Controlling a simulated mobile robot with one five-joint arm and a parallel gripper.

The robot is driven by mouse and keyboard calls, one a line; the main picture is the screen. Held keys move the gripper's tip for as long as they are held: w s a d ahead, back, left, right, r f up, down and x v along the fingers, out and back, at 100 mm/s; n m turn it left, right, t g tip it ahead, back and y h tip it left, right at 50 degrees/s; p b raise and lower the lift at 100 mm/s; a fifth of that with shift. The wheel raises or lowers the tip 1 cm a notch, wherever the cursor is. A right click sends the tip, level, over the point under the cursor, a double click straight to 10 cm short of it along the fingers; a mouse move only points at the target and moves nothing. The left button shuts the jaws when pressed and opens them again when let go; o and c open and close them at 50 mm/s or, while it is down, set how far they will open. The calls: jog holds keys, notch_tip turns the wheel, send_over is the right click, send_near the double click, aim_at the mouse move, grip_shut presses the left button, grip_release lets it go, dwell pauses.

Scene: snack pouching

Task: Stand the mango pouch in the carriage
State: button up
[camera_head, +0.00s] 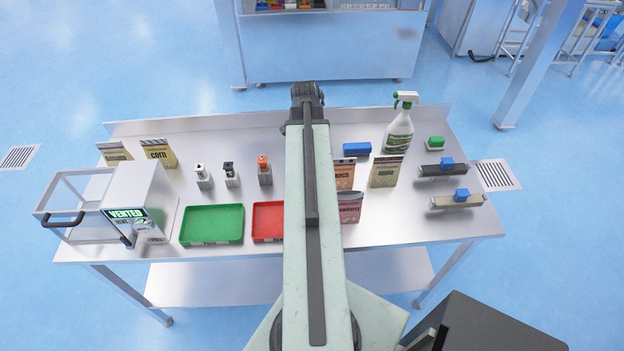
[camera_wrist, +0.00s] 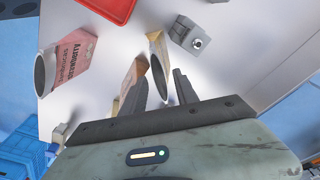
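I cannot read the word mango on any pouch. In the wrist view a narrow beige pouch (camera_wrist: 155,44) with a dark oval end and an orange-brown pouch (camera_wrist: 133,76) stand close together around my gripper (camera_wrist: 158,76). Its two dark fingers are apart, with the beige pouch's end showing between them; I see no firm grip. In the head view my arm hides the gripper and part of the table. A clear-walled drawer-like frame (camera_head: 64,184) with a black handle, perhaps the carriage, adjoins the white machine (camera_head: 136,186) marked VENTED at the left.
Right of my arm stand an orange-labelled pouch (camera_head: 344,175), a tan pouch (camera_head: 385,172), a strawberry pouch (camera_head: 350,210) and a spray bottle (camera_head: 399,130). A corn pouch (camera_head: 159,152), green tray (camera_head: 212,225), red tray (camera_head: 267,222) and small grey dispensers (camera_head: 232,177) are left.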

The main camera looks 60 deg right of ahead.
jog(key=shift+d+f+b, duration=0.15)
jog(key=shift+f+b, duration=1.15)
jog(key=shift+f, duration=0.6)
jog(key=shift+f+b, duration=0.25)
jog(key=shift+b, duration=0.05)
grip_shut()
